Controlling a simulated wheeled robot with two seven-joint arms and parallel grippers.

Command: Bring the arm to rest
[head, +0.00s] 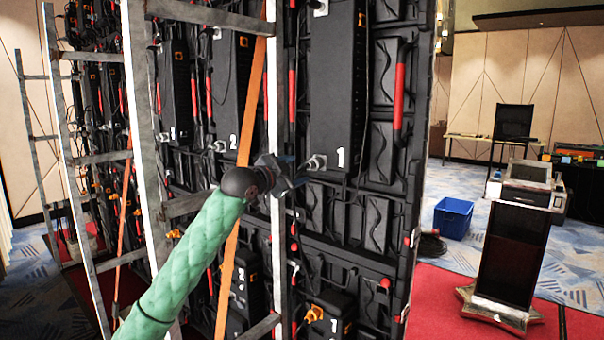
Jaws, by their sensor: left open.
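My left arm (190,255) in its green quilted sleeve reaches up from the bottom left toward the middle of the view. My left gripper (299,178) is at its end, open, in front of the back of the video wall (345,215). It is small and dark against the black panels, below the unit marked 1 (338,85). I see nothing held in it. Whether it touches the panel or a cable there I cannot tell. My right gripper is not in view.
Metal ladder-like frames (140,120) and an orange strap (245,130) stand close around the arm. Cables hang on the wall panels. To the right are a lectern (515,235), a blue bin (453,217) and a table (480,139). Blue patterned carpet lies open between them.

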